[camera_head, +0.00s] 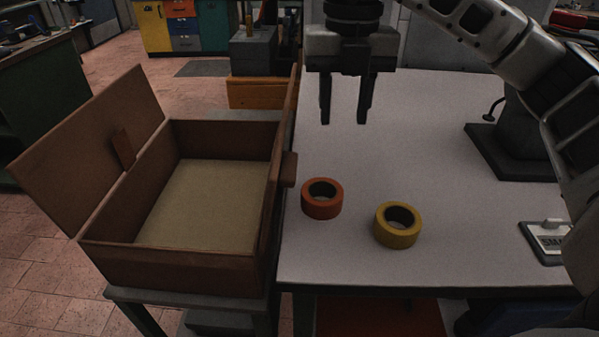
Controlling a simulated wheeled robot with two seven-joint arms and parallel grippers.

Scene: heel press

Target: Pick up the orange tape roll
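The orange tape roll (322,207) lies flat on the white table, near its left edge. A yellow tape roll (398,233) lies flat to its right and a little nearer to me, apart from it. My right gripper (343,122) points down above the table, behind and above the orange roll in the picture. Its two dark fingers are apart with nothing between them. My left gripper is not in the view.
A dark metal device (508,150) stands at the right, with a small labelled item (545,240) nearer. The table's middle is clear.

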